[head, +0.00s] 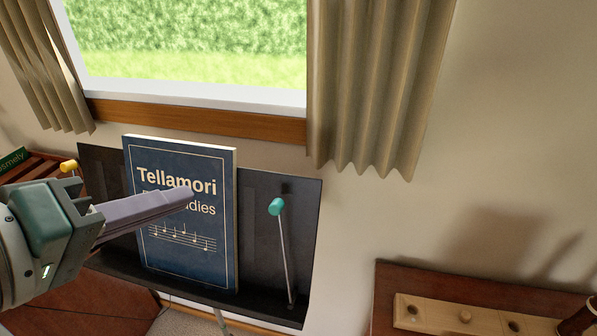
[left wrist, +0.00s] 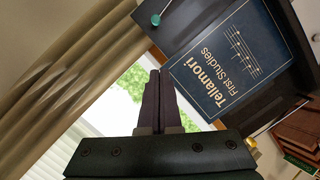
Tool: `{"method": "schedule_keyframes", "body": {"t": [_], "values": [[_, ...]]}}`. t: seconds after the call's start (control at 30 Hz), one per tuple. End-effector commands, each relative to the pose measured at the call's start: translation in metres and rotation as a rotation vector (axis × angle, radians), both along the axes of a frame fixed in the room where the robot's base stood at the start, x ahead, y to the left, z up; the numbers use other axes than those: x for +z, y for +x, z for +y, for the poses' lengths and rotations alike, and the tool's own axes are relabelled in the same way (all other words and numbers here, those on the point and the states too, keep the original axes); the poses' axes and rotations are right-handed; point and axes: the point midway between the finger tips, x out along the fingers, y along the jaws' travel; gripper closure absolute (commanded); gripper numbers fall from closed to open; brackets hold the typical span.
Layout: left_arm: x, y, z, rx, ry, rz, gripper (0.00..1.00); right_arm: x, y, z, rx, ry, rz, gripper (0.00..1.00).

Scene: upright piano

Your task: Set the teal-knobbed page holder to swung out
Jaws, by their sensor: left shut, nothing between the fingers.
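The teal-knobbed page holder (head: 283,255) is a thin metal rod at the right of the black music stand (head: 262,240). It stands nearly upright, with its teal knob at the top, apart from the book. The knob also shows in the left wrist view (left wrist: 155,20). A blue book (head: 185,258) titled Tellamori stands on the ledge. My left gripper (head: 190,197) is shut and empty, in front of the book in the head view and left of the knob. Its closed fingers (left wrist: 157,85) also show in the left wrist view. My right gripper is out of view.
A yellow knob (head: 69,165) shows at the stand's left side, partly behind my left arm. A curtain (head: 378,90) hangs beside the window. A wooden peg board (head: 450,318) lies at the lower right. The wall right of the stand is bare.

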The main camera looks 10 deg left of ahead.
Motion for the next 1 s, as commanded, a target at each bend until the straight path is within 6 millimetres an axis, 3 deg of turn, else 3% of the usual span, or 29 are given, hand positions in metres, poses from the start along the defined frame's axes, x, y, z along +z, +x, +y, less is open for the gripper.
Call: {"method": "schedule_keyframes", "body": {"t": [0.23,0.67,0.8,1.0], "values": [[-0.006,0.021,-0.002,0.013,-0.022,-0.013,1.0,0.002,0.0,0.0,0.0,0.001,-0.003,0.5],[-0.04,0.093,-0.021,0.012,-0.018,-0.013,1.0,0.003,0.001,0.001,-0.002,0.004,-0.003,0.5],[-0.052,0.086,-0.04,0.011,-0.02,-0.008,1.0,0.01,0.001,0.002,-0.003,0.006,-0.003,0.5],[-0.061,0.084,-0.052,0.011,-0.019,-0.01,1.0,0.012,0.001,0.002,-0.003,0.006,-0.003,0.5]]}}
